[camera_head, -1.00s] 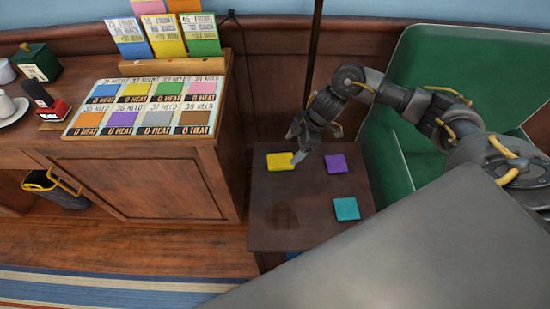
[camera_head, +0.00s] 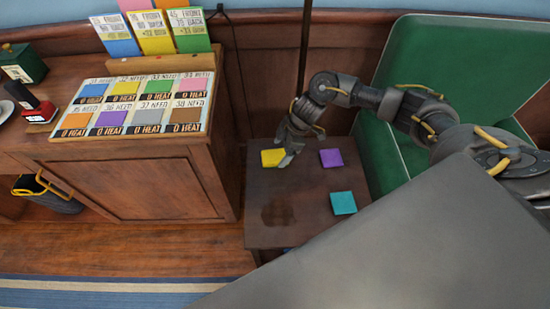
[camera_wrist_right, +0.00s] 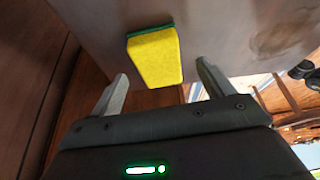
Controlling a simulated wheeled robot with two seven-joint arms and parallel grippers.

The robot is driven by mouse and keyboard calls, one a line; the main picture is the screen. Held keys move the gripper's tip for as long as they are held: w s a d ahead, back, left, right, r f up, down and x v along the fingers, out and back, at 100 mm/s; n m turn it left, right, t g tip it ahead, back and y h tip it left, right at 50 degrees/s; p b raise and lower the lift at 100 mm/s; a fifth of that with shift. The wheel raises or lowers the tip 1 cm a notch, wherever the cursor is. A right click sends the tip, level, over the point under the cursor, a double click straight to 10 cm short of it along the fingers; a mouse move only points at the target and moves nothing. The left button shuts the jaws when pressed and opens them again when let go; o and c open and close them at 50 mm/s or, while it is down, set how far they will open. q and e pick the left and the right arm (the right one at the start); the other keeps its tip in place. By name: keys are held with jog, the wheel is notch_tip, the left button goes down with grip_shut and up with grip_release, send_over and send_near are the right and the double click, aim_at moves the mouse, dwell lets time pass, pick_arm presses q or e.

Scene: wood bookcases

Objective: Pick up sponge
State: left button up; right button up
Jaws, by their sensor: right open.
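A yellow sponge (camera_head: 271,158) lies on the small dark table (camera_head: 290,225), near its far left side. In the right wrist view the sponge (camera_wrist_right: 154,58) shows a yellow face and a green edge, ahead of and between the two fingers. My right gripper (camera_head: 287,161) is over the table at the sponge's right side in the head view. It is open and empty in the right wrist view (camera_wrist_right: 160,92). I cannot tell from these views whether a finger touches the sponge. My left gripper is not in view.
A purple square (camera_head: 331,158) and a teal square (camera_head: 343,203) lie on the same table. A wood cabinet (camera_head: 140,185) stands to the left, a green seat (camera_head: 450,75) to the right.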

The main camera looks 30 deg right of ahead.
aim_at(276, 155)
jog(key=x, duration=0.3)
jog(key=shift+w+r, duration=0.1)
jog(key=shift+a+f, duration=0.15)
jog(key=shift+f, duration=0.25)
jog(key=shift+c, duration=0.9)
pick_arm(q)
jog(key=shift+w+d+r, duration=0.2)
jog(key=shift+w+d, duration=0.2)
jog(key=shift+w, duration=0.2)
pick_arm(e)
jog(key=c, duration=0.9)
jog(key=shift+r, duration=0.1)
